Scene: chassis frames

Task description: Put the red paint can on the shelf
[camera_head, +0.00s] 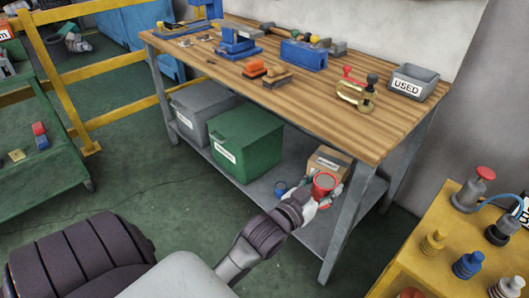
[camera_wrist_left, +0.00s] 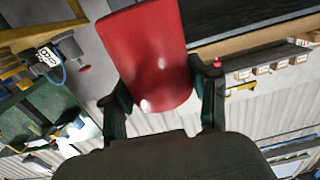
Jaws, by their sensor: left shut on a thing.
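The red paint can (camera_head: 324,182) is in my left gripper (camera_head: 318,192), near the front right leg of the workbench. In the left wrist view the red can (camera_wrist_left: 150,60) fills the space between the two dark fingers of the left gripper (camera_wrist_left: 160,100), which are shut on it. The lower shelf (camera_head: 262,190) of the workbench is behind and below the can. I cannot tell whether the can touches the shelf. My right gripper is not in view.
On the lower shelf are a grey bin (camera_head: 200,108), a green bin (camera_head: 244,140), a cardboard box (camera_head: 328,162) and a small blue item (camera_head: 280,187). The wooden benchtop (camera_head: 310,93) holds tools and a grey USED bin (camera_head: 413,82). A yellow table (camera_head: 450,240) stands at right.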

